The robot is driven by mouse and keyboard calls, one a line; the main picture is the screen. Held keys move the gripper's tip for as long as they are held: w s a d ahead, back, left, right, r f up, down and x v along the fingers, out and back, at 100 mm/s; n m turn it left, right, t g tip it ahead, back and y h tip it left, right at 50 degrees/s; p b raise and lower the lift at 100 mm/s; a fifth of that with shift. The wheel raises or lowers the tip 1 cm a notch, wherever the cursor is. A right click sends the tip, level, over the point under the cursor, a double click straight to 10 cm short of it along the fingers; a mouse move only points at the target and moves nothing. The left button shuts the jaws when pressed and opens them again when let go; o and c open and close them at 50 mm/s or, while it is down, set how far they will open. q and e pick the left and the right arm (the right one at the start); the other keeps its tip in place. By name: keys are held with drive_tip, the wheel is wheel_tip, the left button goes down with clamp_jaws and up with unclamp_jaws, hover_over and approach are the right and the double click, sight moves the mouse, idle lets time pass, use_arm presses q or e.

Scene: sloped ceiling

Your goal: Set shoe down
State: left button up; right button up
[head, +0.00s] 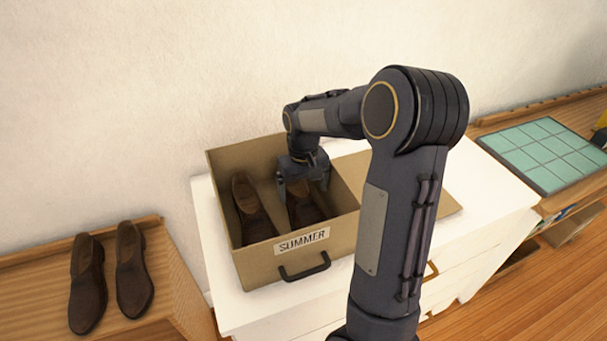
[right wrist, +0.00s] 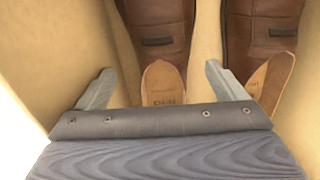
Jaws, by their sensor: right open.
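An open tan box (head: 258,262) labelled SUMMER stands on the white dresser. Two brown shoes lie inside it side by side, the left shoe (head: 253,212) and the right shoe (head: 304,209). My right gripper (head: 303,188) reaches down into the box over the right shoe and hides part of it. In the right wrist view the gripper (right wrist: 157,88) has its fingers spread apart, with one shoe (right wrist: 160,40) between and beyond them. The other shoe (right wrist: 258,45) shows to the right of the fingers. My left gripper is out of view.
Another pair of brown shoes (head: 88,285) stands on a wooden bench (head: 40,270) at left. The white dresser (head: 218,262) has drawers in front. A green tiled board (head: 540,153) lies on a wooden shelf at right. The wall is close behind the box.

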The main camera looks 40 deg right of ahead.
wheel_tip(320, 180, up, 6)
idle(0.5)
